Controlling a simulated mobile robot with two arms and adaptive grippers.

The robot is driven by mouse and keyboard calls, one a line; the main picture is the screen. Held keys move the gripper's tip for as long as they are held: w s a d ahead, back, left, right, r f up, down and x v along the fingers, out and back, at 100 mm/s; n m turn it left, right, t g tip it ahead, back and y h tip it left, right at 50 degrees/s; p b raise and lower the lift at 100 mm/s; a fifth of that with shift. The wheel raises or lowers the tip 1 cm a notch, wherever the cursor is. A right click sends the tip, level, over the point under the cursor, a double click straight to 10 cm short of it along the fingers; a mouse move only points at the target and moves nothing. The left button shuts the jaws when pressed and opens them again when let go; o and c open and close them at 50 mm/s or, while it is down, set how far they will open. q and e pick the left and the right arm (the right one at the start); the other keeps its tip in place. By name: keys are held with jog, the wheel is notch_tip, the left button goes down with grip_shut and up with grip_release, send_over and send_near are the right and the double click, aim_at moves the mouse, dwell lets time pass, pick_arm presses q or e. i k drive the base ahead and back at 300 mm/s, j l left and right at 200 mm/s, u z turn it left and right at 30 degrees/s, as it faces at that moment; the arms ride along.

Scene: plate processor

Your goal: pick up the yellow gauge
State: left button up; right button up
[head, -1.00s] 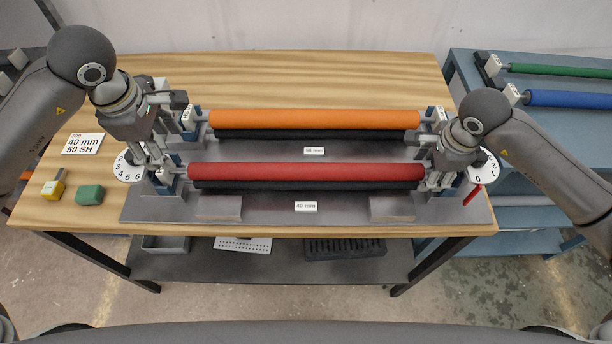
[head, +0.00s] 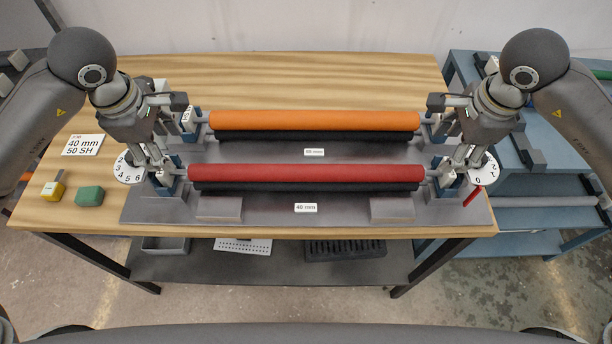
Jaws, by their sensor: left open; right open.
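The yellow gauge (head: 51,190) lies on the wooden table at the far left, with a grey-white upper part. A green block (head: 89,196) sits just to its right. My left gripper (head: 162,174) is open at the left end of the red roller (head: 305,173), to the right of the gauge and apart from it. My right gripper (head: 452,174) is open at the right end of the red roller. Whether either gripper touches the roller's end parts cannot be told.
An orange roller (head: 314,119) lies behind the red one on the grey plate (head: 270,208). A job card (head: 83,145) lies behind the gauge. Numbered dials (head: 128,170) flank the rollers. A blue side table (head: 560,150) stands at right. The table's back is clear.

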aim_at(52, 191)
jog(key=k, duration=1)
